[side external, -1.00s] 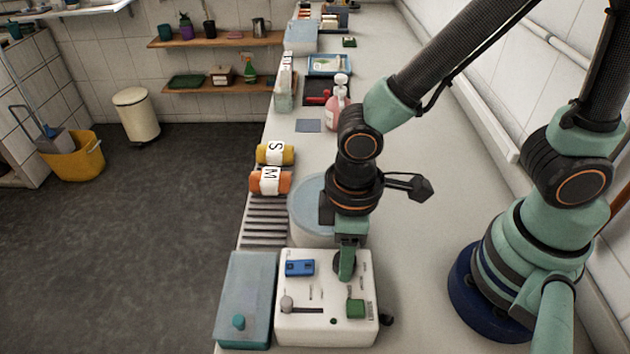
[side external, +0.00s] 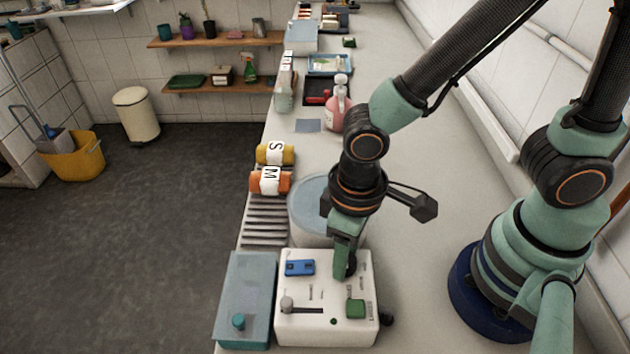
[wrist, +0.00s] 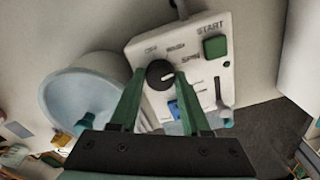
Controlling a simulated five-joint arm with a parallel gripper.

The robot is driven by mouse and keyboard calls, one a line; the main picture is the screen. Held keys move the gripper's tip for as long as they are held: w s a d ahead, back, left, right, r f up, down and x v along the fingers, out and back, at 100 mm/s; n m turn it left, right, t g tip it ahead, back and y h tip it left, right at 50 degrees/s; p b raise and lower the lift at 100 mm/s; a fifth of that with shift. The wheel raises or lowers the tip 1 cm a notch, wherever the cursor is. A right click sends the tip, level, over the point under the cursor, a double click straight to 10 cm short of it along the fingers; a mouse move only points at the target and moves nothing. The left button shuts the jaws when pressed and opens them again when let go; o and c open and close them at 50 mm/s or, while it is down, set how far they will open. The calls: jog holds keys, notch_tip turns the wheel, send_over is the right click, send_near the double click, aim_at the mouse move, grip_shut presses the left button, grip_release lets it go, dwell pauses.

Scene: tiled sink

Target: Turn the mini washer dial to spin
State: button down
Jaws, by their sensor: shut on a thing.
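The mini washer (side external: 326,326) is a white box with a control panel on the counter. Its round black dial (wrist: 159,74) sits on the panel in the wrist view, with the word SPIN printed to its right. In the side view most of the dial (side external: 352,264) is hidden behind my fingers. My gripper (side external: 343,270) points down at the panel and is shut on the dial; the wrist view shows one green finger on each side of it. I cannot tell exactly which mark the dial points to.
A green START button (wrist: 216,47), a blue piece (side external: 299,267) and a slider knob (side external: 287,304) share the panel. A teal-lidded box (side external: 246,295) stands close at left, a round tub (side external: 305,203) behind. Rolled towels (side external: 270,181) lie farther back. The counter to the right is clear.

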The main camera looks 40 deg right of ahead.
jog(key=shift+w+d, duration=0.1)
jog(key=shift+w, duration=0.05)
jog(key=shift+c, duration=1.9)
grip_release()
notch_tip(320, 180, up, 12)
jog(key=shift+d, duration=0.1)
jog(key=w+d+r+m+t, duration=0.2)
jog(key=w+d, duration=0.2)
jog(key=d, duration=0.5)
jog(key=w+d+r+m+t, duration=0.2)
jog(key=w+d+r+t, duration=0.1)
jog(key=d, duration=0.6)
jog(key=shift+w, duration=0.55)
